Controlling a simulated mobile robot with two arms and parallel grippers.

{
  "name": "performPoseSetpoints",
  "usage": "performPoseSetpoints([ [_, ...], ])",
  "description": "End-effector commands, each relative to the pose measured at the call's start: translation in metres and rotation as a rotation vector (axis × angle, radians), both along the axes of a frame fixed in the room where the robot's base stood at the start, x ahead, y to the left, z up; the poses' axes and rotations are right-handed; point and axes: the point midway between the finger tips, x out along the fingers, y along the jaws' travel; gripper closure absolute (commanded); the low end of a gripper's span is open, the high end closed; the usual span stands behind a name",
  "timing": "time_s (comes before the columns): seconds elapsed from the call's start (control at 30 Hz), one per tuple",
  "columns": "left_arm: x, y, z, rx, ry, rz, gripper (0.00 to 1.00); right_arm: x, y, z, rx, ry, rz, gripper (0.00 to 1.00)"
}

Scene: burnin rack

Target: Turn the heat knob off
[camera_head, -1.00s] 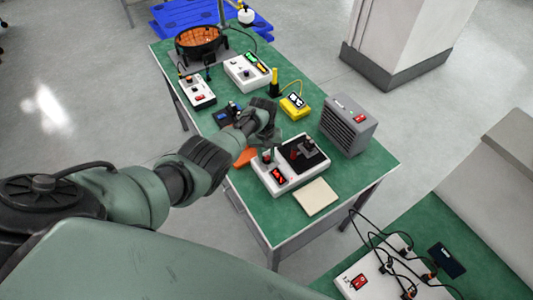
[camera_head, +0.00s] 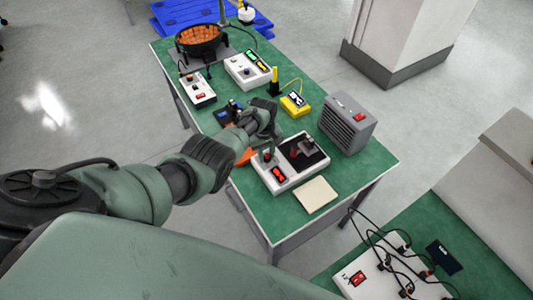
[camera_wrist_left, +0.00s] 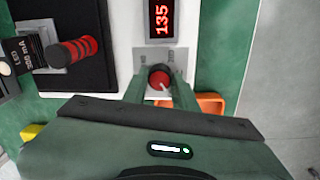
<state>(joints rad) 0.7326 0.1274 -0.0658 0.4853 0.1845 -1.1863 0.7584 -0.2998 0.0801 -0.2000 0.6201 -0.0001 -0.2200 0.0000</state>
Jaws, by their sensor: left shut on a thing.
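The heat knob (camera_wrist_left: 159,78) is a small red-topped knob with a pale pointer mark, on a grey dial plate of a white soldering-type unit (camera_head: 266,181). My left gripper (camera_wrist_left: 160,88) has its two fingers on either side of the knob, shut on it. In the head view my left gripper (camera_head: 268,152) is over the unit's far left corner, and its wrist mostly hides the knob. The unit's red display (camera_wrist_left: 161,18) reads 135 in the left wrist view. My right gripper is not in view.
An orange tray (camera_wrist_left: 211,103) is near the fingers. A grey fan heater (camera_head: 347,122), a yellow meter (camera_head: 295,104) and a cream pad (camera_head: 316,195) stand on the green table.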

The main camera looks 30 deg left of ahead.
Motion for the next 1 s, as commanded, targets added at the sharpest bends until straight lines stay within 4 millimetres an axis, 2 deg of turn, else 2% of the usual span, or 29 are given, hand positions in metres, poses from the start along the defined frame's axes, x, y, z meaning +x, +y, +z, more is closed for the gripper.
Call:
performPoseSetpoints([
  [0.17, -0.001, 0.000, -0.001, -0.002, 0.001, 0.001, 1.00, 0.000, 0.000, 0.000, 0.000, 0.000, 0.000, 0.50],
  [0.2, -0.001, 0.000, -0.001, -0.002, 0.001, 0.001, 0.61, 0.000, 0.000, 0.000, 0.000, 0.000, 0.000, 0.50],
  [0.23, -0.001, 0.000, -0.001, -0.002, 0.001, 0.001, 0.53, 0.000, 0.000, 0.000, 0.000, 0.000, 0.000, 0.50],
  [0.27, 0.000, 0.000, -0.001, -0.002, 0.001, 0.001, 0.50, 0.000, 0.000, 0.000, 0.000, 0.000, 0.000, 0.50],
  [0.7, 0.001, 0.000, 0.003, -0.001, -0.001, -0.001, 0.50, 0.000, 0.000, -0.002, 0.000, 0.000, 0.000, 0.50],
  [1.0, -0.001, 0.001, 0.026, 0.000, -0.002, -0.002, 0.50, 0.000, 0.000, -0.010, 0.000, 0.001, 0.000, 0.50],
])
